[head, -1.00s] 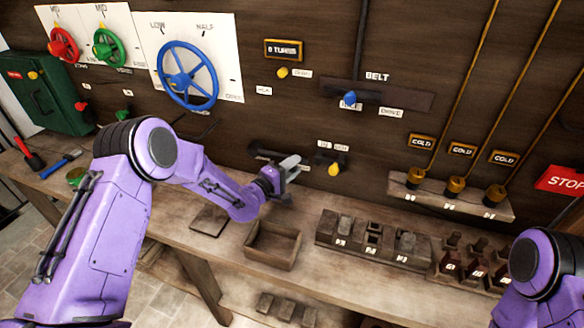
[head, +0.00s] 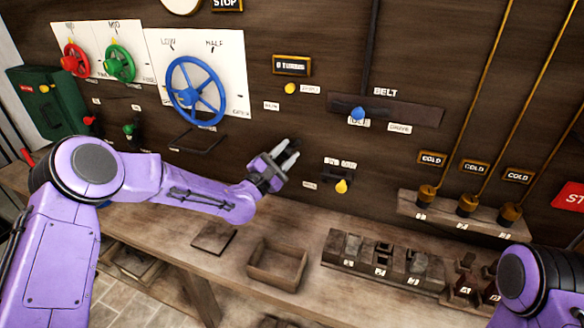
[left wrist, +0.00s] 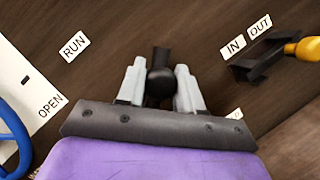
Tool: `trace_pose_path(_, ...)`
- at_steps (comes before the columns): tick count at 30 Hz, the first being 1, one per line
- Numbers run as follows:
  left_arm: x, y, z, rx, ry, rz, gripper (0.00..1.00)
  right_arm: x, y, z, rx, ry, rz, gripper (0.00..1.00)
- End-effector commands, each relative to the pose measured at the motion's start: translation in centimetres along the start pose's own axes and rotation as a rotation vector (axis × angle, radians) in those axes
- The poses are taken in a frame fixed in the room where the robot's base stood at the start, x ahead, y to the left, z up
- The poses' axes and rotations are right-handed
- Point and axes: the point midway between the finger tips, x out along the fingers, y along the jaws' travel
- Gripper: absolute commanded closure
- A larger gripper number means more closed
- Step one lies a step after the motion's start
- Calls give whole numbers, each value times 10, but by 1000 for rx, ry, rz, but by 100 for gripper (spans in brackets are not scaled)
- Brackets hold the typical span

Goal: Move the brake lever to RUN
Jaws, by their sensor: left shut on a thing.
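My left gripper (head: 290,152) is up against the dark wall panel, right of and below the blue wheel. In the left wrist view its two pale fingers (left wrist: 160,85) are shut on a round black knob (left wrist: 160,80), the brake lever's, with a short dark stem above it. I cannot make out the lever in the head view, where the gripper hides it. A RUN label (left wrist: 74,46) is on the panel, up and left of the knob in the left wrist view. My right gripper is out of view; only part of that arm shows at the right edge.
The blue wheel (head: 195,90) is left of the gripper. A yellow-knobbed lever (head: 341,186) by IN and OUT labels is close on its right. The blue-knobbed belt lever (head: 358,114) is above right. Below, the bench holds an open wooden box (head: 278,280) and several blocks.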

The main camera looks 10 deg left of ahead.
Motion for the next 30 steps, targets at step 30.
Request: trace_pose_path(30,-7,70,-16,-458,0,192,100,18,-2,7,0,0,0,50)
